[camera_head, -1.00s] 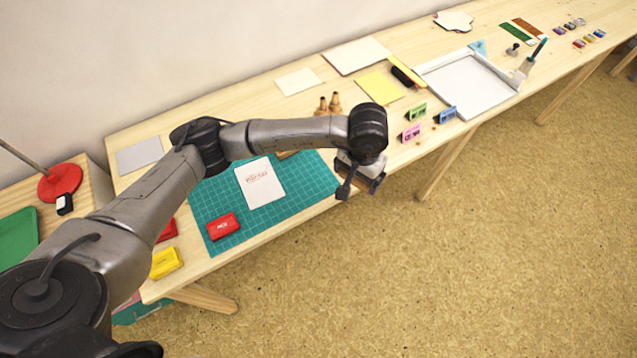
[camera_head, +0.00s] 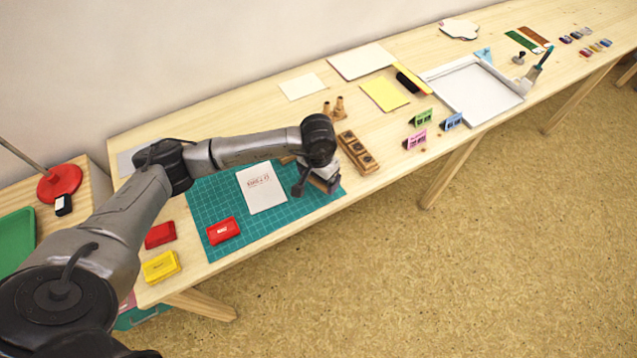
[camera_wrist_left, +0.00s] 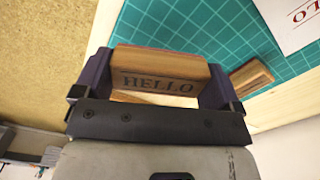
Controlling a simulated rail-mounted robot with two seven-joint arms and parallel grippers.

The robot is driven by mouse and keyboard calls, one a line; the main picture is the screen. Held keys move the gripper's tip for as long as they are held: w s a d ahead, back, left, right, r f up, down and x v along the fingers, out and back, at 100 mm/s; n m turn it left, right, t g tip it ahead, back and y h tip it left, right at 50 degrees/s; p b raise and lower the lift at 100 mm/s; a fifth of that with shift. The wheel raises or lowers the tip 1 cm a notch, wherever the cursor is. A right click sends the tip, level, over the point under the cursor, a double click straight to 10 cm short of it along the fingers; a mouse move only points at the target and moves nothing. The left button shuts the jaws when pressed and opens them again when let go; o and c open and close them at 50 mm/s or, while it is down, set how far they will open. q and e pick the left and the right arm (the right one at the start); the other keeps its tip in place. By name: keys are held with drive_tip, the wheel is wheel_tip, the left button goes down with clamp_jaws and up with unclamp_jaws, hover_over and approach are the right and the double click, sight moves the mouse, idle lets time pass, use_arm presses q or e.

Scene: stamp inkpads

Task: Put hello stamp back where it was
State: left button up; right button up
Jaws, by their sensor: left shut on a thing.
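The hello stamp (camera_wrist_left: 160,62) is a wooden block with HELLO on its side, held between the fingers of my left gripper (camera_wrist_left: 157,82) in the left wrist view. In the head view my left gripper (camera_head: 322,181) is over the right end of the green cutting mat (camera_head: 210,197), and the stamp is mostly hidden there. A wooden rack (camera_head: 357,151) with dark round recesses stands just right of the gripper. Another wooden block (camera_wrist_left: 251,77) lies on the mat in the left wrist view. My right gripper is not in view.
A white card (camera_head: 261,187) with red print lies on the mat, near a red inkpad (camera_head: 222,230). Another red inkpad (camera_head: 160,235) and a yellow inkpad (camera_head: 161,267) are to the left. Two wooden handled stamps (camera_head: 334,107) stand behind the rack. Small coloured signs (camera_head: 416,139) are further right.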

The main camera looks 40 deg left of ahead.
sight(319, 190)
use_arm(q)
wheel_tip(319, 190, down, 3)
drive_tip(key=shift+d+f+b, duration=0.1)
drive_tip(key=shift+f+b, duration=0.1)
drive_tip(key=shift+b, duration=0.1)
drive_tip(key=shift+f, duration=0.15)
drive_tip(key=o, duration=0.5)
